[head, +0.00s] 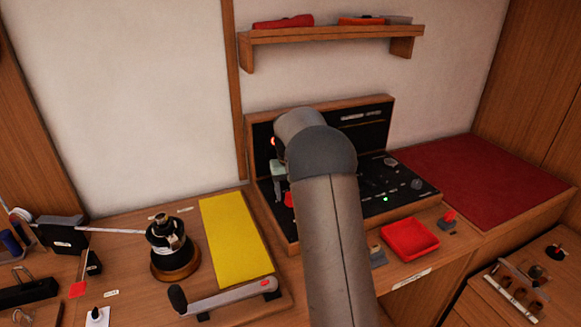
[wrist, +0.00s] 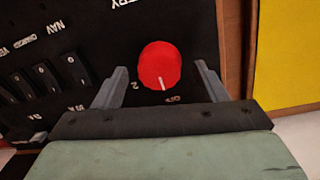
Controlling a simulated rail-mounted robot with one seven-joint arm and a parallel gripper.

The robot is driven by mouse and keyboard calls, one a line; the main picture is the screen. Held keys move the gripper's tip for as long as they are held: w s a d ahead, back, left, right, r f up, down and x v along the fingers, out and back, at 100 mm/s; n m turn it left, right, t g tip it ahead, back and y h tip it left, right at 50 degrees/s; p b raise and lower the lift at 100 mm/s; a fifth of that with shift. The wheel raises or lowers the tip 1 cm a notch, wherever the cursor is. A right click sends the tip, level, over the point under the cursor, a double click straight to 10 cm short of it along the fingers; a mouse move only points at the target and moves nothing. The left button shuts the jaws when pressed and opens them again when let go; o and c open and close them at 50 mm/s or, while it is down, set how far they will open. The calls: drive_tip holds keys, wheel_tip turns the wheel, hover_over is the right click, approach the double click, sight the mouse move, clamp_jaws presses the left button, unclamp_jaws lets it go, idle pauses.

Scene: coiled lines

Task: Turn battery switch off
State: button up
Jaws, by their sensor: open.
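The battery switch is a round red knob (wrist: 160,62) on a black panel, below the partly cut-off "BATTERY" lettering. Its white pointer line faces down, towards a spot just left of the "OFF" label (wrist: 173,99). A "2" label shows at its lower left. My gripper (wrist: 160,72) is open, with one finger on each side of the knob and a gap on both sides.
Rocker switches (wrist: 45,82) sit left of the knob in the wrist view. The panel's wooden frame (wrist: 235,45) runs along its right, with a yellow sheet (wrist: 285,50) beyond it. In the head view a winch (head: 172,248) and its handle (head: 225,297) lie to the left.

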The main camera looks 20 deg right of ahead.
wheel_tip(320, 180, up, 16)
drive_tip(key=a, duration=0.1)
drive_tip(key=shift+w+r, duration=0.1)
idle(0.4)
drive_tip(key=s+a+f+n, duration=0.1)
drive_tip(key=s+a+f, duration=0.1)
drive_tip(key=s+a, duration=1)
drive_tip(key=s+a+f, duration=0.1)
drive_tip(key=s+f, duration=0.2)
drive_tip(key=s, duration=0.5)
drive_tip(key=s+a+f+n, duration=0.1)
drive_tip(key=s+f, duration=0.3)
drive_tip(key=s, duration=0.4)
drive_tip(key=s+a+f+n, duration=0.1)
drive_tip(key=s+a+f, duration=0.2)
drive_tip(key=s, duration=0.5)
drive_tip(key=shift+s+a+f+t+y, duration=0.15)
drive_tip(key=shift+s+f+t+y, duration=0.2)
drive_tip(key=shift+f, duration=0.25)
